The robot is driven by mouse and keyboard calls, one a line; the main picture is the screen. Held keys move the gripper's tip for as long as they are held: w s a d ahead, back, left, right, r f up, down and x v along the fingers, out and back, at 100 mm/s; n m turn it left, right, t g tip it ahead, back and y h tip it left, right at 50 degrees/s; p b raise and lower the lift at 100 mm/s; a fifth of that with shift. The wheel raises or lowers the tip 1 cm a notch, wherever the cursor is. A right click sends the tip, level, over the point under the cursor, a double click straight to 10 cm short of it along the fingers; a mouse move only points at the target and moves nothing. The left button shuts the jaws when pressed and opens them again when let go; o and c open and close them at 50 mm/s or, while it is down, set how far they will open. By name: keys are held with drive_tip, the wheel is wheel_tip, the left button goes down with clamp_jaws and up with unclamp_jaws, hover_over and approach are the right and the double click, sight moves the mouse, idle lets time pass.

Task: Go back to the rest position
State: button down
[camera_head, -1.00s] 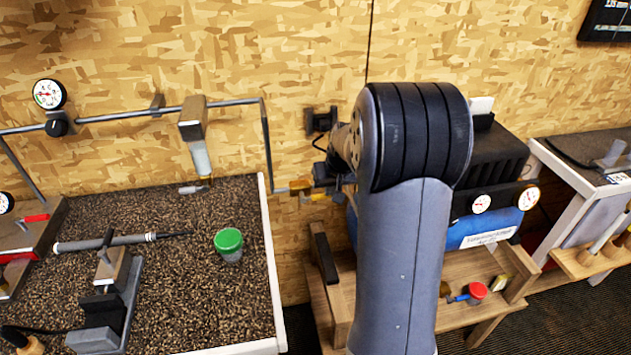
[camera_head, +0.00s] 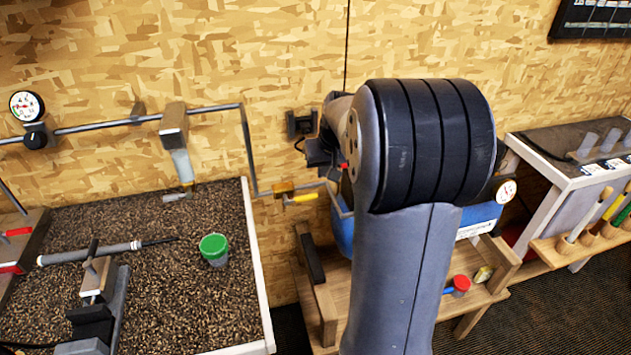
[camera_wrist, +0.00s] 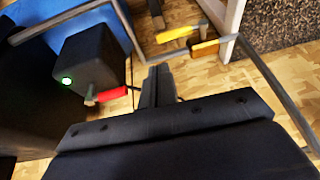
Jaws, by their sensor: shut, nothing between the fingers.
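My gripper (camera_wrist: 156,86) shows in the wrist view with its two dark fingers together and nothing between them. It points toward the wall and a pipe with a yellow-handled valve (camera_wrist: 178,33). A red-handled valve (camera_wrist: 110,93) is to the left of the fingers, apart from them. In the head view my raised arm fills the middle and hides most of the gripper. The same yellow-handled valve (camera_head: 303,198) shows left of my arm, on the pipe by the bench.
A granule-topped bench (camera_head: 185,290) at left carries a gripped club shaft (camera_head: 90,253) in a clamp and a green-lidded jar (camera_head: 214,250). A blue tank (camera_head: 480,218) on a wooden stand is partly behind my arm. A white-framed bench (camera_head: 560,190) stands at right.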

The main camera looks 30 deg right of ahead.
drive_tip(key=shift+s+d+r, duration=0.25)
drive_tip(key=shift+s+r, duration=0.1)
drive_tip(key=shift+r, duration=0.3)
drive_tip(key=shift+s+d+r, duration=0.2)
drive_tip(key=shift+s+r, duration=0.1)
drive_tip(key=shift+r, duration=0.35)
drive_tip(key=shift+s+d+r, duration=0.25)
drive_tip(key=shift+s+r, duration=0.1)
drive_tip(key=shift+r, duration=0.3)
drive_tip(key=shift+f, duration=0.1)
drive_tip(key=p, duration=0.1)
hover_over(312, 195)
drive_tip(key=s, duration=0.2)
wheel_tip(312, 195, down, 8)
drive_tip(key=b+x, duration=0.1)
drive_tip(key=x, duration=0.2)
drive_tip(key=shift+s+a+f+b, duration=0.15)
drive_tip(key=shift+s+f+b, duration=0.05)
drive_tip(key=shift+s+b, duration=0.15)
drive_tip(key=shift+w+f+b, duration=0.2)
drive_tip(key=shift+f+b, duration=0.2)
drive_tip(key=shift+f, duration=0.25)
drive_tip(key=shift+r, duration=0.2)
